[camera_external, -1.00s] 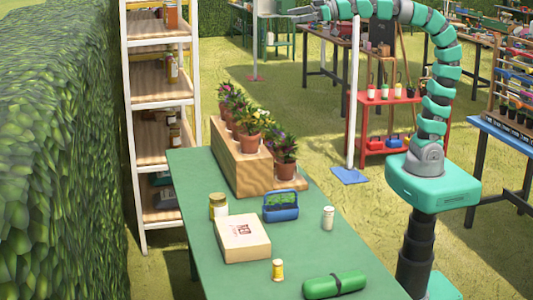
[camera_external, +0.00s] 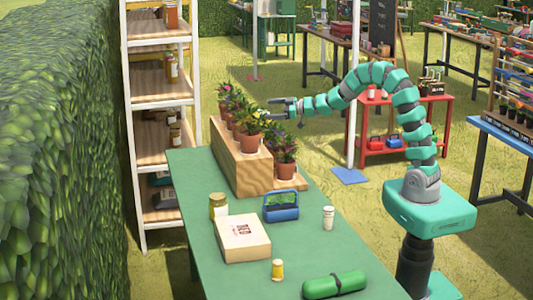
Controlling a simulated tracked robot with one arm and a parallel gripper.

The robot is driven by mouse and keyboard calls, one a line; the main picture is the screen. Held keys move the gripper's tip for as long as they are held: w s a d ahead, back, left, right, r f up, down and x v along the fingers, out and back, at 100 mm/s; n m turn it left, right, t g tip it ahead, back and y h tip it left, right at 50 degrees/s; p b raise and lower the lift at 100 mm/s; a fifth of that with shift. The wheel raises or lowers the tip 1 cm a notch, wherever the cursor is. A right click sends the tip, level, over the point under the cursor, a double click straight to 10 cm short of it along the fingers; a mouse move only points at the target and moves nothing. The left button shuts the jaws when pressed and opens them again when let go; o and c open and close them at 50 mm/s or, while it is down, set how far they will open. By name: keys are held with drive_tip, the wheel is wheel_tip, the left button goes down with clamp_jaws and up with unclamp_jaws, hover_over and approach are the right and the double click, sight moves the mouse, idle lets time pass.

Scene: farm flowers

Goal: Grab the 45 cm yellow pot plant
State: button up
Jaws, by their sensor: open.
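Several potted flowers in terracotta pots stand in a row on a stepped wooden stand at the far end of the green table. My gripper (camera_external: 270,108) is open, pointing left, level with the foliage just right of the yellow plant. I cannot tell whether the fingertips touch the leaves. Plants further back are partly hidden behind the yellow one.
The wooden stand (camera_external: 237,168) sits on the green table (camera_external: 200,184). A blue basket (camera_external: 281,206), a cardboard box (camera_external: 243,238), a jar (camera_external: 217,206), a white bottle (camera_external: 328,218), a yellow bottle (camera_external: 277,270) and a green case (camera_external: 335,285) lie nearer. White shelves (camera_external: 160,120) stand left.

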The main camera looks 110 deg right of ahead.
drive_tip(key=m+t+y+b, duration=0.1)
drive_tip(key=m+t+b, duration=0.1)
drive_tip(key=b, duration=0.1)
approach(267, 144)
drive_tip(key=s+d+r, duration=0.2)
drive_tip(key=s+d, duration=0.1)
drive_tip(key=s, duration=0.1)
drive_tip(key=x, duration=0.2)
drive_tip(key=b+x, duration=0.1)
drive_tip(key=x, duration=0.2)
drive_tip(key=b+x, duration=0.1)
drive_tip(key=x, duration=0.2)
drive_tip(key=shift+f, duration=0.3)
drive_tip(key=b+x, duration=0.1)
drive_tip(key=x, duration=0.1)
drive_tip(key=b+x, duration=0.1)
drive_tip(key=x, duration=0.2)
drive_tip(key=shift+w+a+f, duration=0.1)
drive_tip(key=shift+a+f, duration=0.05)
drive_tip(key=shift+f, duration=0.1)
drive_tip(key=shift+r, duration=0.1)
drive_tip(key=c, duration=1.3)
